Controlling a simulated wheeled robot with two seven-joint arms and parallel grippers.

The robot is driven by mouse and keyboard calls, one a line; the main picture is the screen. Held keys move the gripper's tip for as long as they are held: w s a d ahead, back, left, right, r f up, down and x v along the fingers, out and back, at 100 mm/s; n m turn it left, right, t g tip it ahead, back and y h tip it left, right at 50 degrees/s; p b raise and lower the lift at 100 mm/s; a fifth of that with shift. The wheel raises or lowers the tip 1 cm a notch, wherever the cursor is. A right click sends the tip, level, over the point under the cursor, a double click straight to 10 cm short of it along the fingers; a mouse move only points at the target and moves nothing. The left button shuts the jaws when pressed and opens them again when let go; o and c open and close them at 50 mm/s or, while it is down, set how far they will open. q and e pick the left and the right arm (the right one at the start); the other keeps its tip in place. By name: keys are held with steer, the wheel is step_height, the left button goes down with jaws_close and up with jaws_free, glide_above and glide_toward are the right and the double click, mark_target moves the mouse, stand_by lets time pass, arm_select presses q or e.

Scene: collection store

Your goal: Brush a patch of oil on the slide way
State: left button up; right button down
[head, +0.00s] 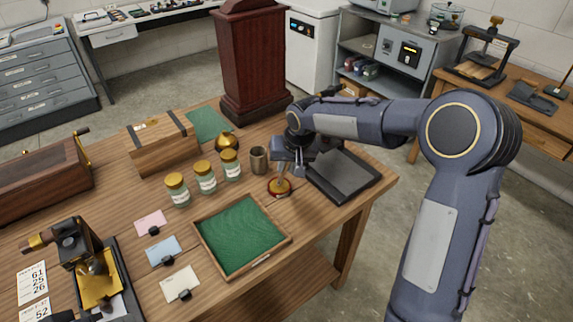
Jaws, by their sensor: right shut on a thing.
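My right gripper (284,170) is shut on a thin, mostly hidden thing. It is low over a small round red-rimmed dish (279,193) with something brass-coloured in it. I cannot tell whether the held thing touches the dish. A brass and black machine (95,270) stands at the lower left. I cannot make out for certain which part is the slide way, and no oil patch shows clearly. My left gripper is not in view.
A green-lined wooden tray (281,241) lies in front of the dish. A dark tray (372,184) lies beside my arm. Gold-lidded jars (205,180), a brown cup (258,160) and a brass pot (226,143) stand behind. Cards with black clips (180,285) lie left of the tray.

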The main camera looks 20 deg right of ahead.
stand_by(0.3)
steer(key=shift+r+p, duration=2.5)
steer(key=shift+r, duration=1.05)
steer(key=shift+f, duration=0.1)
